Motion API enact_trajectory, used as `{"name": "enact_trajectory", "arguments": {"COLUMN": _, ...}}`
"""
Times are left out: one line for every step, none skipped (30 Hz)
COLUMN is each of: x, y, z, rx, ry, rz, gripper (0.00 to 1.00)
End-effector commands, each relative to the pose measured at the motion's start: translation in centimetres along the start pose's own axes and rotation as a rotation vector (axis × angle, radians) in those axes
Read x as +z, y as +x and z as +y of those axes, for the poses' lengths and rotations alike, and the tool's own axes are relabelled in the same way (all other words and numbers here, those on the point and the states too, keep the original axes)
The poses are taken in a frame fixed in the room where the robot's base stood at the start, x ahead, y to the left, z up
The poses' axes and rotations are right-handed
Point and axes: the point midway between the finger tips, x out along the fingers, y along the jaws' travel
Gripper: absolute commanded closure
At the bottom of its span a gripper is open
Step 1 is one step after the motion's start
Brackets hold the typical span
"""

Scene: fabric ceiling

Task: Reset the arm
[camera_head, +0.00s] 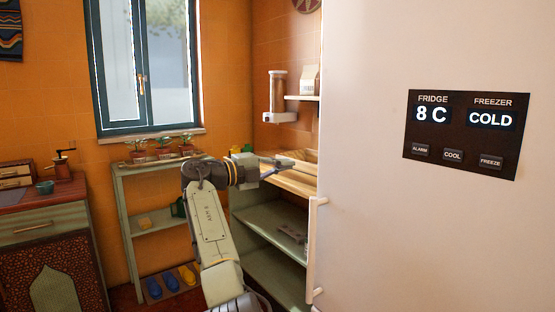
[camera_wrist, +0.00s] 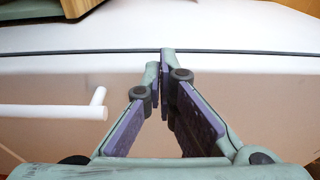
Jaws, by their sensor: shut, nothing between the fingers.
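My gripper (camera_head: 280,162) is at the end of my raised arm, in front of a wooden counter and close to the fridge's left edge in the head view. In the wrist view my gripper (camera_wrist: 163,75) is shut, with its fingertips together and nothing between them. Behind the fingers is a white surface crossed by a dark seam, likely the fridge (camera_wrist: 230,75). A white bar handle (camera_wrist: 60,111) sticks out at the left of the wrist view. I cannot tell the gap between the fingers and this surface.
The white fridge (camera_head: 400,230) fills the right side, with a display panel (camera_head: 461,135) and a handle (camera_head: 314,250). Green open shelves (camera_head: 270,222) stand behind my arm. A plant shelf (camera_head: 152,196) is under the window. A red-topped cabinet (camera_head: 50,225) is at left.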

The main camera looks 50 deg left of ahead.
Motion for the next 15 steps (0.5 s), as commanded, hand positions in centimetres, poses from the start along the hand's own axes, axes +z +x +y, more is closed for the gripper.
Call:
{"name": "enact_trajectory", "arguments": {"x": 0.4, "y": -0.2, "z": -1.1, "rx": 0.0, "ry": -0.005, "rz": 0.0, "gripper": 1.0}}
{"name": "enact_trajectory", "arguments": {"x": 0.7, "y": -0.2, "z": -1.1, "rx": 0.0, "ry": -0.005, "rz": -0.001, "gripper": 1.0}}
{"name": "enact_trajectory", "arguments": {"x": 0.9, "y": -0.3, "z": -1.0, "rx": 0.0, "ry": -0.004, "rz": -0.001, "gripper": 1.0}}
{"name": "enact_trajectory", "arguments": {"x": 1.0, "y": -0.4, "z": -1.0, "rx": 0.0, "ry": -0.003, "rz": -0.001, "gripper": 1.0}}
{"name": "enact_trajectory", "arguments": {"x": 1.2, "y": -0.5, "z": -0.9, "rx": 0.0, "ry": -0.004, "rz": -0.001, "gripper": 1.0}}
{"name": "enact_trajectory", "arguments": {"x": 1.3, "y": -0.5, "z": -0.8, "rx": 0.0, "ry": -0.003, "rz": -0.001, "gripper": 1.0}}
{"name": "enact_trajectory", "arguments": {"x": 1.4, "y": -0.6, "z": -0.7, "rx": 0.0, "ry": -0.003, "rz": 0.0, "gripper": 1.0}}
{"name": "enact_trajectory", "arguments": {"x": 1.4, "y": -0.6, "z": -0.7, "rx": 0.0, "ry": -0.003, "rz": 0.0, "gripper": 1.0}}
{"name": "enact_trajectory", "arguments": {"x": 1.5, "y": -0.6, "z": -0.5, "rx": 0.0, "ry": -0.002, "rz": 0.001, "gripper": 1.0}}
{"name": "enact_trajectory", "arguments": {"x": 1.5, "y": -0.6, "z": -0.5, "rx": 0.0, "ry": -0.002, "rz": 0.001, "gripper": 1.0}}
{"name": "enact_trajectory", "arguments": {"x": 1.6, "y": -0.7, "z": -0.4, "rx": 0.0, "ry": -0.002, "rz": 0.001, "gripper": 1.0}}
{"name": "enact_trajectory", "arguments": {"x": 1.6, "y": -0.7, "z": -0.3, "rx": 0.0, "ry": -0.001, "rz": 0.001, "gripper": 1.0}}
{"name": "enact_trajectory", "arguments": {"x": 1.6, "y": -0.7, "z": -0.3, "rx": 0.0, "ry": -0.001, "rz": 0.001, "gripper": 1.0}}
{"name": "enact_trajectory", "arguments": {"x": 1.6, "y": -0.7, "z": -0.3, "rx": -0.001, "ry": 0.0, "rz": 0.001, "gripper": 1.0}}
{"name": "enact_trajectory", "arguments": {"x": 1.6, "y": -0.7, "z": -0.2, "rx": -0.001, "ry": 0.001, "rz": 0.001, "gripper": 1.0}}
